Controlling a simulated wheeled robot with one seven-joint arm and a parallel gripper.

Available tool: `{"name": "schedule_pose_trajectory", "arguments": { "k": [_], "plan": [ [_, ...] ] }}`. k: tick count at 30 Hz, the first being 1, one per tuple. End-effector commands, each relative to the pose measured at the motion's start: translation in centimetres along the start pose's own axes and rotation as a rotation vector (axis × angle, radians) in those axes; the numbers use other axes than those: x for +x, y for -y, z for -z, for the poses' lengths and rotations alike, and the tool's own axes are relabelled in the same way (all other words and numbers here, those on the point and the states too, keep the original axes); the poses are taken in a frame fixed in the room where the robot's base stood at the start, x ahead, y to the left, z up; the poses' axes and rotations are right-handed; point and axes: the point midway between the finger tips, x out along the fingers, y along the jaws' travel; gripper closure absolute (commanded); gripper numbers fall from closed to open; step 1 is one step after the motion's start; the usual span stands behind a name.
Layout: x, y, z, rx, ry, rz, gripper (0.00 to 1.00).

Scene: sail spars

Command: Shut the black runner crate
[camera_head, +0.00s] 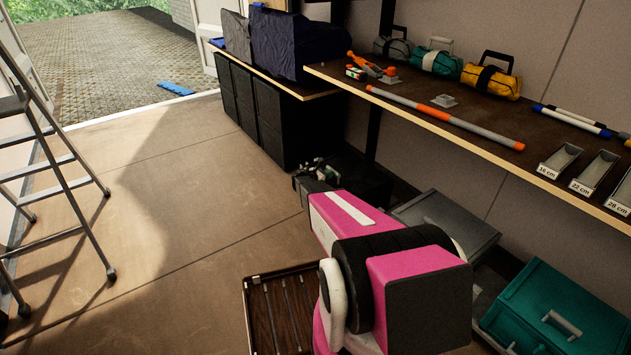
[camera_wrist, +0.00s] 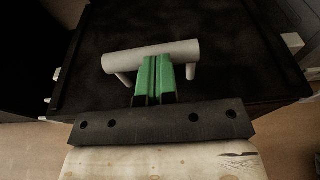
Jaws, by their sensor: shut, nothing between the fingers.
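The head view does not show the fingers.
A grey crate (camera_head: 455,222) and a teal crate (camera_head: 560,312) stand under the shelf (camera_head: 460,135) at right. A brown slotted tray (camera_head: 266,325) lies below my arm. A stepladder (camera_head: 65,185) stands at left. The floor between (camera_head: 170,240) is clear.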

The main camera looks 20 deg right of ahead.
Motion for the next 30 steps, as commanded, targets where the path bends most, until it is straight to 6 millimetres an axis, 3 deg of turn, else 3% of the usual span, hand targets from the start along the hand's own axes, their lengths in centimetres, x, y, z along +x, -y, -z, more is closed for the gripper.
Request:
{"name": "schedule_pose_trajectory", "arguments": {
  "k": [1, 6, 15, 20, 30],
  "plan": [
    [1.6, -0.1, -0.2, 0.001, 0.0, 0.003, 1.0],
    [5.8, -0.1, -1.1, 0.001, 0.0, 0.002, 1.0],
    [10.8, -0.1, -2.1, 0.0, 0.001, 0.001, 1.0],
    [11.9, -0.1, -2.3, -0.001, 0.0, -0.001, 1.0],
    [11.1, 0.1, -2.4, 0.0, 0.0, -0.001, 1.0]
  ]
}}
